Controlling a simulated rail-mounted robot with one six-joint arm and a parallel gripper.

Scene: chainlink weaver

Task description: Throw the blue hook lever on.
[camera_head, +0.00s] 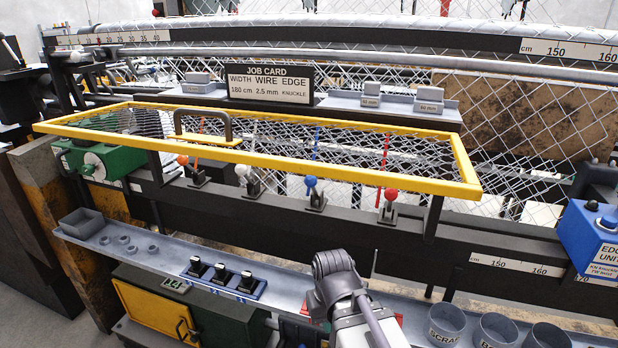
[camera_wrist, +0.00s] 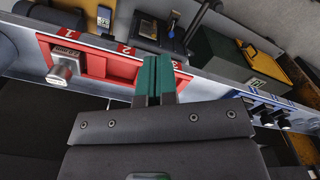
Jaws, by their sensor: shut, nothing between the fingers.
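The blue hook lever (camera_head: 311,184) has a round blue ball on a black base, on the dark rail below the yellow frame. It stands between a white-ball lever (camera_head: 242,172) and a red-ball lever (camera_head: 390,196). An orange-ball lever (camera_head: 183,161) is at the far left. My gripper (camera_head: 334,272) is below and slightly right of the blue lever, apart from it, over the grey shelf. Its body hides its fingers in the head view. In the wrist view its teal fingers (camera_wrist: 155,68) are shut and empty, in front of a red holder. The blue lever is not in the wrist view.
The yellow frame (camera_head: 260,157) with wire mesh overhangs the levers. The red numbered holder (camera_wrist: 92,62) has a metal piece (camera_wrist: 62,68) at its left end. A blue rack (camera_head: 224,279) with several black-topped pieces is on the shelf (camera_head: 165,250). Grey cups (camera_head: 447,320) stand at right.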

